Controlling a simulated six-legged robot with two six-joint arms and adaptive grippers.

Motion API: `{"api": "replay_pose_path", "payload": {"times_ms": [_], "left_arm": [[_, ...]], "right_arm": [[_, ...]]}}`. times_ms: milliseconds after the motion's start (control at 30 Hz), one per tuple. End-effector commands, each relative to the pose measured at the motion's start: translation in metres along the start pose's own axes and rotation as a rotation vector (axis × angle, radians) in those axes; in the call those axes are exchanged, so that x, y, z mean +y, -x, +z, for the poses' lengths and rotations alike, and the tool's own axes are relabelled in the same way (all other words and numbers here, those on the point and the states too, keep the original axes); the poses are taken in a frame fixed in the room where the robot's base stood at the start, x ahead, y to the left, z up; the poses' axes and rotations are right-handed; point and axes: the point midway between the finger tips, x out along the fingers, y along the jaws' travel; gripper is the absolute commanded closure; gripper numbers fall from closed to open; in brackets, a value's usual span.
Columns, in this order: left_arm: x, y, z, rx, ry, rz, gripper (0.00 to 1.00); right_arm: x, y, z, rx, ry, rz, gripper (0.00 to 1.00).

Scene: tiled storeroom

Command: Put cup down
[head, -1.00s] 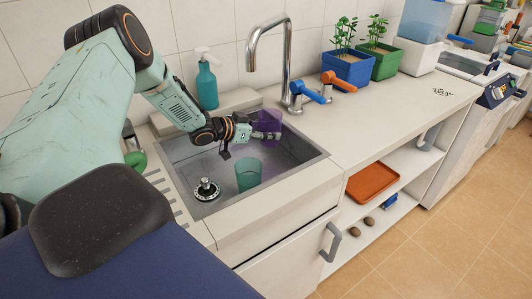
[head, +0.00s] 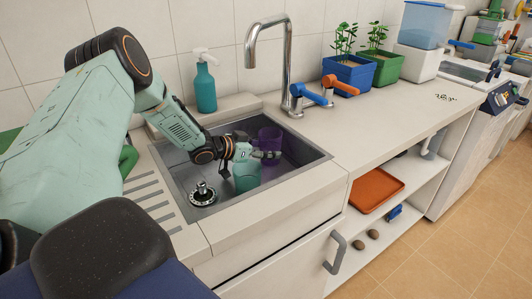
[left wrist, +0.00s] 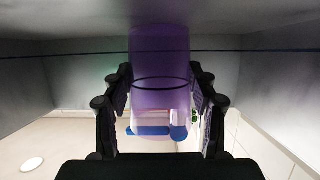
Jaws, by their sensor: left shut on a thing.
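A purple translucent cup (head: 269,136) is inside the grey sink (head: 311,152), towards its back. My left gripper (head: 268,154) reaches into the sink and is shut on this cup. In the left wrist view the purple cup (left wrist: 160,70) stands between the two fingers (left wrist: 162,103), which touch its sides. I cannot tell whether its base touches the sink floor. A teal cup (head: 246,178) stands in the sink in front of my gripper, partly covered by it. My right gripper is not in view.
A drain plug (head: 203,194) sits at the sink's left front. The tall tap (head: 286,60) rises behind, with blue (head: 312,97) and orange (head: 342,87) handles at its right. A soap bottle (head: 205,86) stands behind the sink. The counter (head: 385,118) at the right is mostly clear.

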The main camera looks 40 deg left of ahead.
Motion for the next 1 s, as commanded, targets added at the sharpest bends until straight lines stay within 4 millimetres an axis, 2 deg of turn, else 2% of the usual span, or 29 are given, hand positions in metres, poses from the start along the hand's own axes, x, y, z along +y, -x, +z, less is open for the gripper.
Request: {"api": "replay_pose_path", "payload": {"times_ms": [300, 333, 567, 1000], "left_arm": [[0.0, -0.0017, 0.004, 0.0, -0.001, 0.0, 0.77], [-0.0001, -0.0014, 0.0032, 0.001, -0.001, 0.0, 0.39], [-0.0001, -0.0012, 0.0027, 0.001, -0.001, 0.0, 0.2], [-0.0002, 0.0028, -0.0029, 0.0, 0.001, 0.0, 0.19]], "right_arm": [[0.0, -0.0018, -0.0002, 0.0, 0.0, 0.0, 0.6], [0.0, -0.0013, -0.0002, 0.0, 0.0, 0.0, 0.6], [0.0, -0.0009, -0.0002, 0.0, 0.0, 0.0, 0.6], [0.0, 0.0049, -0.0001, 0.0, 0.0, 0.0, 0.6]]}}
